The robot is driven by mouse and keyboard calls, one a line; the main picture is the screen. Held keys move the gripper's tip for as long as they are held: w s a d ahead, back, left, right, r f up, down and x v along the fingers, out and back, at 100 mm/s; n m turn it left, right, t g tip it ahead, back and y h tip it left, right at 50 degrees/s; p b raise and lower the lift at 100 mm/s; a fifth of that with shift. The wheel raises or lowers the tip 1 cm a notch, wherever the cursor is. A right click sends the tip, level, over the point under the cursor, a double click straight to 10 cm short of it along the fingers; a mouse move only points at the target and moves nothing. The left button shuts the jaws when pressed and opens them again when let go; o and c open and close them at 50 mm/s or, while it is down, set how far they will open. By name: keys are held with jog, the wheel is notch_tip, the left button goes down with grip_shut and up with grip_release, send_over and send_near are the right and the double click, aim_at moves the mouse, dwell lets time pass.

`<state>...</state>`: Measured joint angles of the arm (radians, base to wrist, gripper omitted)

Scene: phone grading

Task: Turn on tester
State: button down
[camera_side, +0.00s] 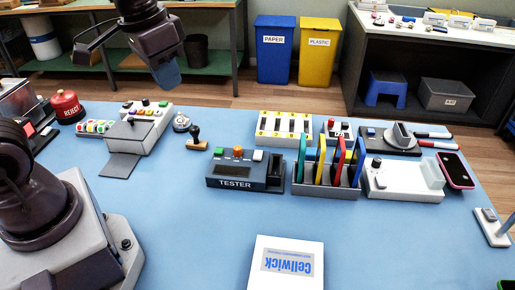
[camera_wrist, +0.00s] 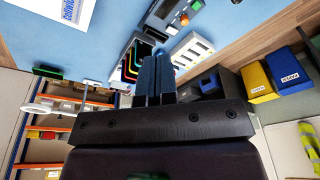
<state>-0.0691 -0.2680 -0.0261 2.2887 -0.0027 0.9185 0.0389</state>
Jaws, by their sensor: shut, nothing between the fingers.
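The tester (camera_side: 235,184) is a dark box with its name in white on the front, standing near the middle of the blue table. Along its top back edge are a green button (camera_side: 219,152), an orange button (camera_side: 238,150) and a white button (camera_side: 258,155). A slot-like part is at its right end. My gripper (camera_side: 168,78) is shut and empty, high above the table's back edge, up and left of the tester. In the wrist view the shut fingers (camera_wrist: 155,80) point toward the table, and the tester's orange button (camera_wrist: 184,19) shows beyond them.
A rack with colored dividers (camera_side: 326,175) stands right of the tester. A white tray with yellow strips (camera_side: 284,139) is behind it, and a stamp (camera_side: 196,141) is to its left. A white Cellwick box (camera_side: 287,275) lies in front.

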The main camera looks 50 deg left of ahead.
jog(key=w+a+f+m+g, duration=0.1)
jog(key=w+f+m+g, duration=0.1)
jog(key=w+f, duration=0.5)
jog(key=m+g+h, duration=0.1)
jog(key=m+g, duration=0.1)
jog(key=m, duration=0.2)
send_over(257, 157)
jog(key=s+a, duration=0.1)
jog(key=a, duration=0.1)
notch_tip(257, 157, down, 7)
jog(key=w+m, duration=0.1)
jog(key=w+r+m, duration=0.1)
jog(key=m, duration=0.1)
jog(key=shift+w+d+r, duration=0.15)
jog(key=shift+w, duration=0.25)
jog(key=f, duration=0.4)
jog(key=s+d+f, duration=0.1)
jog(key=f, duration=0.9)
jog(key=shift+s+d, duration=0.2)
jog(key=shift+t, duration=0.3)
